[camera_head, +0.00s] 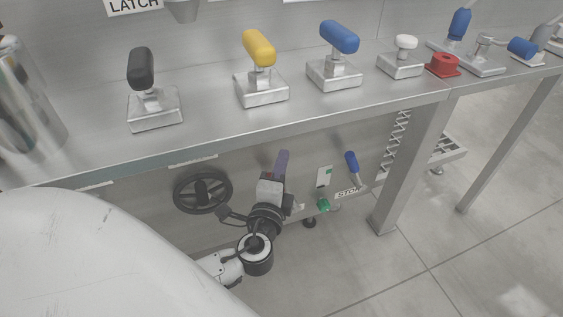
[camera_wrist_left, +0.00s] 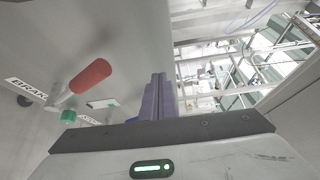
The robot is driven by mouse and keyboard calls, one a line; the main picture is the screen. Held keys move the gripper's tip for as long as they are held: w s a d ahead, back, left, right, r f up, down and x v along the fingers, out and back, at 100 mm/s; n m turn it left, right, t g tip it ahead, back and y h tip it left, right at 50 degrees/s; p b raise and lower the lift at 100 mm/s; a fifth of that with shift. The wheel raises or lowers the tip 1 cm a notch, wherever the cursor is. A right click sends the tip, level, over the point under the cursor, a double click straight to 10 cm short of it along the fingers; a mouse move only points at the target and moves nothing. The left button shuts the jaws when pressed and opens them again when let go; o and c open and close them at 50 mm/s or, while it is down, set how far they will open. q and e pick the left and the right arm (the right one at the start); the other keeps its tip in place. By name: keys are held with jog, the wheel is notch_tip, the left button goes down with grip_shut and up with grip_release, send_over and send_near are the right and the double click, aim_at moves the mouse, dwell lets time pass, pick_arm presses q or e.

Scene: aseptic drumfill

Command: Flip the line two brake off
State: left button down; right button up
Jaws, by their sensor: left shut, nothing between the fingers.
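In the left wrist view, a lever with a red handle (camera_wrist_left: 90,76) sticks out from the grey panel beside a label (camera_wrist_left: 26,88) reading "BRAK", the rest cut off. A green knob (camera_wrist_left: 68,117) sits just below the lever's base. My left gripper (camera_wrist_left: 158,92) is shut and empty, its purple fingers to the right of the red handle and apart from it in the picture. In the head view the left gripper (camera_head: 283,160) is below the bench front and hides most of the red lever. The line number cannot be read. My right gripper is not in view.
Under the bench (camera_head: 215,120) are a black handwheel (camera_head: 202,190), a blue lever (camera_head: 351,161) above a "STOP" label (camera_head: 348,192), and another green knob (camera_head: 323,204). Black (camera_head: 141,68), yellow (camera_head: 259,48) and blue (camera_head: 339,37) handles stand on top. A bench leg (camera_head: 408,165) is at right.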

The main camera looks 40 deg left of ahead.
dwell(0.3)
pick_arm(q)
jog(key=s+d+f+n+g+h, duration=0.1)
jog(key=s+f+n+g+h, duration=0.1)
jog(key=s+f+n+g, duration=0.9)
jog(key=s+d+g+h, duration=0.1)
jog(key=s+d+h, duration=0.5)
jog(key=s+d, duration=0.55)
jog(key=w+d+f+t+h, duration=0.2)
jog(key=w+d+t+h, duration=0.25)
jog(key=d, duration=0.35)
jog(key=s+a+r+y+p, duration=0.1)
jog(key=a+r+y+p, duration=0.1)
jog(key=r+p, duration=1)
jog(key=a+p, duration=0.1)
jog(key=p, duration=0.7)
jog(key=shift+s+r+p, duration=0.15)
jog(key=shift+r+p, duration=0.1)
jog(key=shift+p, duration=0.1)
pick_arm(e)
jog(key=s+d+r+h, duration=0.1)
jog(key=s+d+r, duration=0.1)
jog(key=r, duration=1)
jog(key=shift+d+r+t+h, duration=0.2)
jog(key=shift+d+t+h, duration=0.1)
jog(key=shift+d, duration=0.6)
